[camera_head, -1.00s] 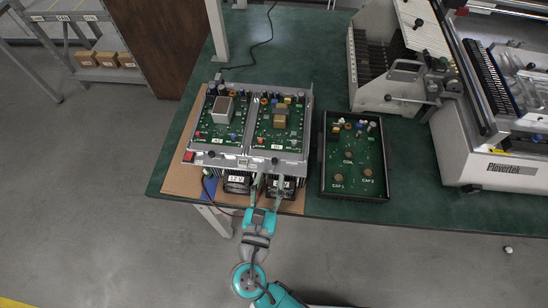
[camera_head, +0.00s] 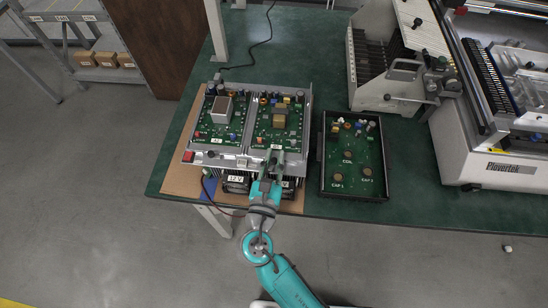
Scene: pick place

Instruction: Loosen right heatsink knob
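The power unit has two green circuit boards side by side on a grey metal heatsink frame (camera_head: 307,110). The left board (camera_head: 219,134) carries a grey block, and the right board (camera_head: 266,128) carries a yellow-brown component. My gripper (camera_head: 274,156) is over the front edge of the right half, with its fingers pointing toward the right board. The fingers look close together, but they are too small to tell if they grip anything. The right heatsink knob cannot be made out; my gripper covers that part of the front rail.
A black tray (camera_head: 322,165) with a green panel and several parts lies just right of the unit. A large white machine (camera_head: 455,150) stands farther right. A black cable (camera_head: 262,42) runs behind the unit. The green table (camera_head: 320,40) is clear behind the tray.

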